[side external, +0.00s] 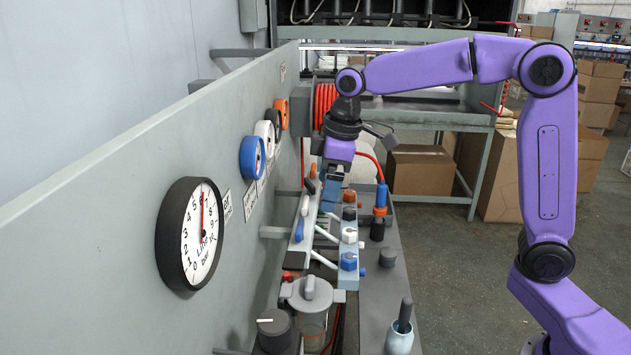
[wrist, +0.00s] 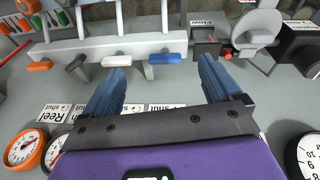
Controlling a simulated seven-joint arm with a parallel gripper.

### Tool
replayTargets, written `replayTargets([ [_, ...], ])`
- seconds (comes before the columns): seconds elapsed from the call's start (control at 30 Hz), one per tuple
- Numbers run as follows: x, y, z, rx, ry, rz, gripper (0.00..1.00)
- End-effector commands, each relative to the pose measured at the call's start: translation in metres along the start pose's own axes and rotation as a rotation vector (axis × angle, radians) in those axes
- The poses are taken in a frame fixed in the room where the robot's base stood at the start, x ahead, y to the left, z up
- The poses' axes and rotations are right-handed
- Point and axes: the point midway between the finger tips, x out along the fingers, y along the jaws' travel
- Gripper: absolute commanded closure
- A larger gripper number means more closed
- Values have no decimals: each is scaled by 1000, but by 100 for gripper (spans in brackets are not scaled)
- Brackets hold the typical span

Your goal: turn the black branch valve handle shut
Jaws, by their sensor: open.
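The black valve handle (wrist: 76,63) is a small dark lever on the pale manifold pipe (wrist: 110,46) in the wrist view. It sits slantwise, left of my left finger, between the orange handle (wrist: 40,66) and the white handle (wrist: 117,60). The blue handle (wrist: 165,58) lies further right. The white and blue handles appear in the gap between my fingers. My gripper (wrist: 160,78) is open with blue fingers, and nothing is clearly held. In the side view, my gripper (side external: 331,203) points down over the manifold. The black handle (side external: 309,187) shows small just left of it.
The grey panel (side external: 110,210) stands close on the left, with a large gauge (side external: 203,232) and several coloured dials. A lidded pot (side external: 311,292) and a dark knob (side external: 274,328) stand in front. A blue-and-orange fitting (side external: 380,205) stands to the right. "Shut" labels (wrist: 165,107) line the panel.

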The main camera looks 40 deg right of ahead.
Motion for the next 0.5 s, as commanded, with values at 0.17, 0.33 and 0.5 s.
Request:
replayTargets([
  [0.17, -11, 52, -23, -12, 5, -55, 8],
  [0.33, -21, 100, -34, -51, 34, -109, 8],
  [0.5, -32, 146, -31, -110, 80, -153, 8],
])
